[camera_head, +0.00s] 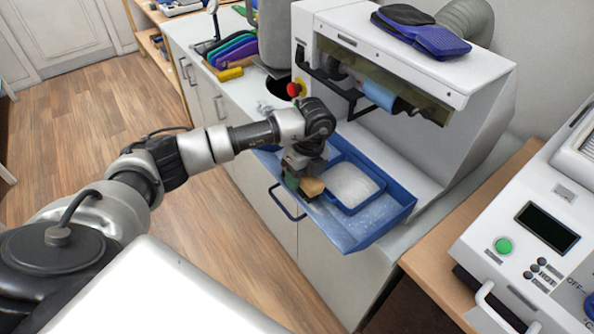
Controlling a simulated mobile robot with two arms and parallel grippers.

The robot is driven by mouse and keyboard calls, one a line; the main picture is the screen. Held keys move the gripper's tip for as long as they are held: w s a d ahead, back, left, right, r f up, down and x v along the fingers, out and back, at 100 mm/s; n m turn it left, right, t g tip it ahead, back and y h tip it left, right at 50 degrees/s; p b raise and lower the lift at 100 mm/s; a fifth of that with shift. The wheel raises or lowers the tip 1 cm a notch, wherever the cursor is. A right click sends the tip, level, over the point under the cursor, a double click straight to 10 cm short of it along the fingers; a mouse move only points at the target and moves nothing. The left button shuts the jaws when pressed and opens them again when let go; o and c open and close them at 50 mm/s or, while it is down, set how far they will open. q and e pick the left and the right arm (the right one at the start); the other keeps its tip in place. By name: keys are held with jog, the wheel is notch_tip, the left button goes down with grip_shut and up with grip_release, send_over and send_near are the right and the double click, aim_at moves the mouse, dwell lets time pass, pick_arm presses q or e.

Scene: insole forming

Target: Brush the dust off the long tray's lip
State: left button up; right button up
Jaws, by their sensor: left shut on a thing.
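The long blue tray (404,212) sticks out from under the white grinding machine at the counter's front edge. A pale, dusty heap or pad (350,186) lies in its recess, and pale specks cover the tray's front part. My left gripper (304,178) is over the left part of the tray, pointing down. It is shut on a small brush with a tan wooden block (312,187). The brush is at the tray's front side; I cannot tell whether its bristles touch the lip. My gripper and the brush hide part of the tray. My right gripper is out of view.
Colored insoles (232,50) and a yellow block (230,74) lie on the counter behind. A control unit (530,230) stands at right. The floor at left is clear.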

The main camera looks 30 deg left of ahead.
aim_at(320, 213)
pick_arm(q)
jog(key=shift+s+d+p, duration=0.4)
jog(key=shift+d, duration=0.45)
jog(key=shift+s+d, duration=0.2)
jog(key=shift+d, duration=0.55)
jog(key=shift+s+d+f+p, duration=0.1)
jog(key=shift+s+d+p, duration=0.3)
jog(key=shift+d, duration=0.45)
jog(key=shift+s+d+p, duration=0.3)
jog(key=shift+s+d, duration=0.1)
jog(key=shift+d, duration=0.45)
jog(key=shift+s+d+f+p, duration=0.1)
jog(key=shift+s+d+p, duration=0.3)
jog(key=shift+d, duration=0.45)
jog(key=shift+r, duration=0.1)
jog(key=shift+a, duration=0.15)
jog(key=shift+w+a, duration=0.1)
jog(key=shift+w, duration=0.05)
